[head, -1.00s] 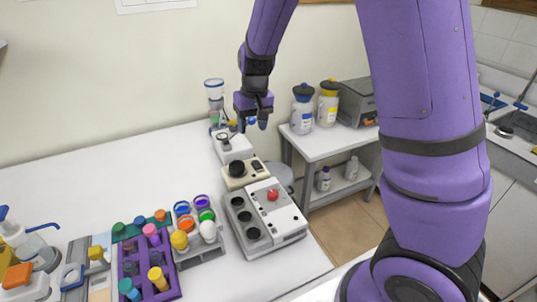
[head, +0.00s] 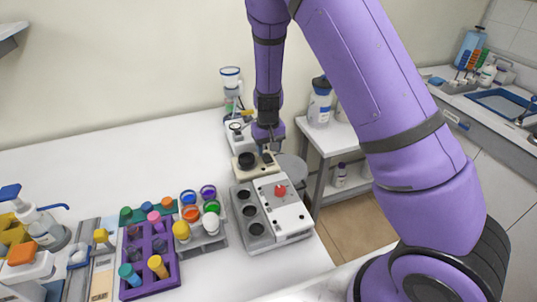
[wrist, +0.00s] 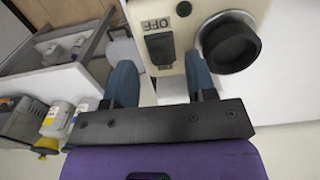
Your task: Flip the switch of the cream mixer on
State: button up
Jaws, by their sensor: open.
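The cream mixer (head: 242,173) stands on the white table in the head view, behind the grey machine. In the head view my gripper (head: 268,146) is over the mixer's right side. I cannot tell whether the fingers touch the mixer.
A grey machine (head: 289,216) with a red button stands in front of the mixer. A tube rack (head: 131,246) and a rack of colored bottles (head: 213,241) are to the left. A white device (head: 231,137) stands behind. A side table (head: 338,137) is to the right.

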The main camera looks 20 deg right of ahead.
aim_at(268, 158)
jog(key=shift+f, duration=1.35)
jog(key=c, duration=0.9)
jog(key=shift+w+g, duration=0.15)
jog(key=shift+g, duration=0.6)
jog(key=shift+w+g, duration=0.15)
jog(key=shift+g, duration=0.6)
jog(key=o, duration=0.9)
jog(key=shift+r, duration=0.2)
